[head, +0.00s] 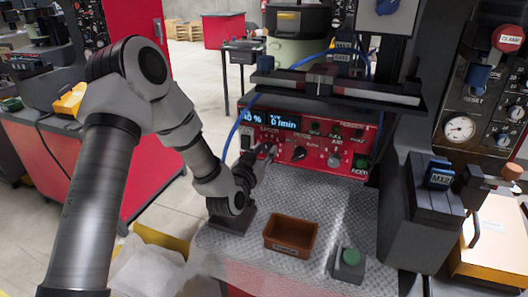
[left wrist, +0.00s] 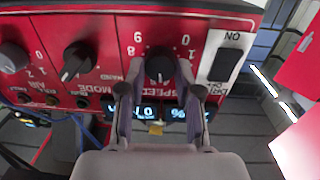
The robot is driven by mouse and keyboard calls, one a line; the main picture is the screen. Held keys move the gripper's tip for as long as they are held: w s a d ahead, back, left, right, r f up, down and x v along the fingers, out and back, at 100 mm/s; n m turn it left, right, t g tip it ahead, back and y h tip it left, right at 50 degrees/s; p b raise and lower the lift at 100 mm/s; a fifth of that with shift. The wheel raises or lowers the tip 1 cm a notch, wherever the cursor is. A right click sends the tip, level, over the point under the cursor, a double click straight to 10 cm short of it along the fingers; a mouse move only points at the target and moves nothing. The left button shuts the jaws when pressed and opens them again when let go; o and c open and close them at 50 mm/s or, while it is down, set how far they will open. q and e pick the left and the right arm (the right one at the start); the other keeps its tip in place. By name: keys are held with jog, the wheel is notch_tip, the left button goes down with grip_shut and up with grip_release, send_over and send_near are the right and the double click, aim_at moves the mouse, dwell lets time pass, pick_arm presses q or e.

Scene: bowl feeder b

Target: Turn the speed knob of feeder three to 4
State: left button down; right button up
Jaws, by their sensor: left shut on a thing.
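The red control panel (head: 352,130) of the feeder faces me in the head view, with a lit display (head: 284,122) reading "0 /min" beside a percent figure. The black speed knob (left wrist: 160,66) shows in the left wrist view, where the panel appears upside down, with digits around it and the word SPEED. My left gripper (left wrist: 160,82) is shut on this knob, one finger on each side. In the head view my left gripper (head: 266,158) is at the panel's left part and covers the knob. The knob's exact setting is hard to read. My right gripper is not in view.
A mode knob (left wrist: 76,61) and an ON switch (left wrist: 228,58) flank the speed knob. On the metal deck (head: 225,245) stand a brown bin (head: 290,235) and a box with a green button (head: 350,257). A dark ledge (head: 340,90) overhangs the panel.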

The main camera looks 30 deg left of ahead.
pick_arm(q)
jog(key=c, duration=0.8)
grip_release()
jog(key=shift+s, duration=0.1)
jog(key=s+d, duration=0.1)
jog(key=s, duration=0.6)
jog(key=shift+d, duration=0.25)
jog(key=shift+s, duration=0.1)
